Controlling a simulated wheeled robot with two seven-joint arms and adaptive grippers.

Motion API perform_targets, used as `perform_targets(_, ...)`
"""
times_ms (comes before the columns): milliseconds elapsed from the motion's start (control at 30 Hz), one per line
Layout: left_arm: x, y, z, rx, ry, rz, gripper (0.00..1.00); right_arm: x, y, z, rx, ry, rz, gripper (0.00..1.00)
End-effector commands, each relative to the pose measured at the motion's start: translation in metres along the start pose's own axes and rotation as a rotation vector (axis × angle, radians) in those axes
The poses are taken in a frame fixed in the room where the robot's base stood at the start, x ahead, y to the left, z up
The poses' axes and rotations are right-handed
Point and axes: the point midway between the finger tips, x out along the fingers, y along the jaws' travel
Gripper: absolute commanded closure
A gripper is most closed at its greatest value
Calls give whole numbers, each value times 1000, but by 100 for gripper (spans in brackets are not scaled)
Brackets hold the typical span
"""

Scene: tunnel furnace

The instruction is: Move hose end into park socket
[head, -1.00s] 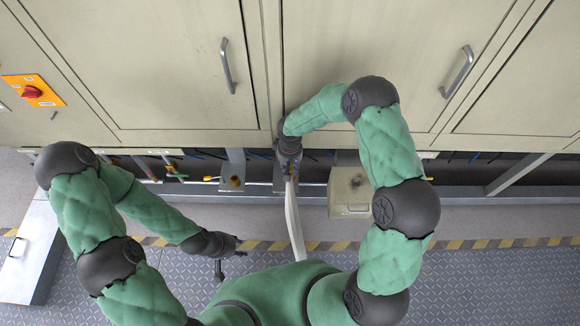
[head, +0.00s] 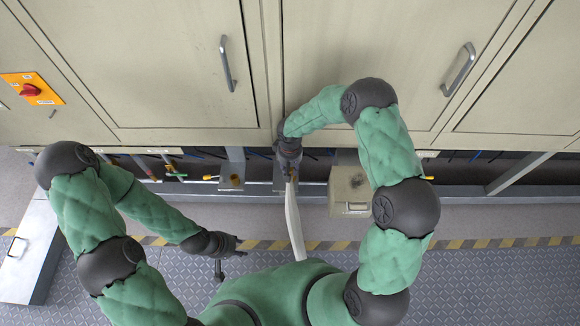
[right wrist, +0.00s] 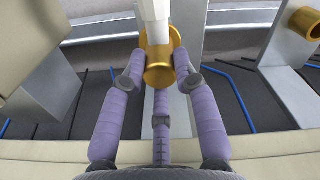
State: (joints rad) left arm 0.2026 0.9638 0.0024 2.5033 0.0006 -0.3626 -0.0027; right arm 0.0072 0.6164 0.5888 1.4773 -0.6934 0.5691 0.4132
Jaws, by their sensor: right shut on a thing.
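The white hose (head: 295,225) runs up from the bottom of the head view to my right gripper (head: 290,170). In the right wrist view, the purple fingers of my right gripper (right wrist: 158,80) are shut around the hose end, with a brass part (right wrist: 160,62) between them and white hose (right wrist: 153,15) above. A metal bracket (right wrist: 183,50) stands just behind it; I cannot tell whether the hose end is seated in a socket there. Another bracket has an empty-looking brass socket (head: 234,181), also in the right wrist view (right wrist: 304,22). My left gripper (head: 232,258) is empty, its fingers spread.
Beige cabinet doors (head: 180,60) with handles rise above the brackets. A beige box (head: 348,190) stands right of my right gripper. Pipes and blue cables run below the cabinets. A yellow-black floor stripe (head: 480,243) crosses in front. A red switch (head: 31,90) is at left.

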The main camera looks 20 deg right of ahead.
Motion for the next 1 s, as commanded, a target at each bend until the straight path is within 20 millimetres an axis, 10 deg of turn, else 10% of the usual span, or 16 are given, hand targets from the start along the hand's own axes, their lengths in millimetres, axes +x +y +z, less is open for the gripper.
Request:
perform_targets(800, 0, 0, 0, 0, 0, 0, 60, 8, 0, -1, 1, 2, 0, 100)
perform_targets(833, 0, 0, 0, 0, 0, 0, 60, 8, 0, -1, 1, 2, 0, 64)
perform_targets(900, 0, 0, 0, 0, 0, 0, 60, 8, 0, -1, 0, 1, 0, 45)
perform_targets(1000, 0, 0, 0, 0, 0, 0, 60, 8, 0, -1, 0, 1, 0, 42)
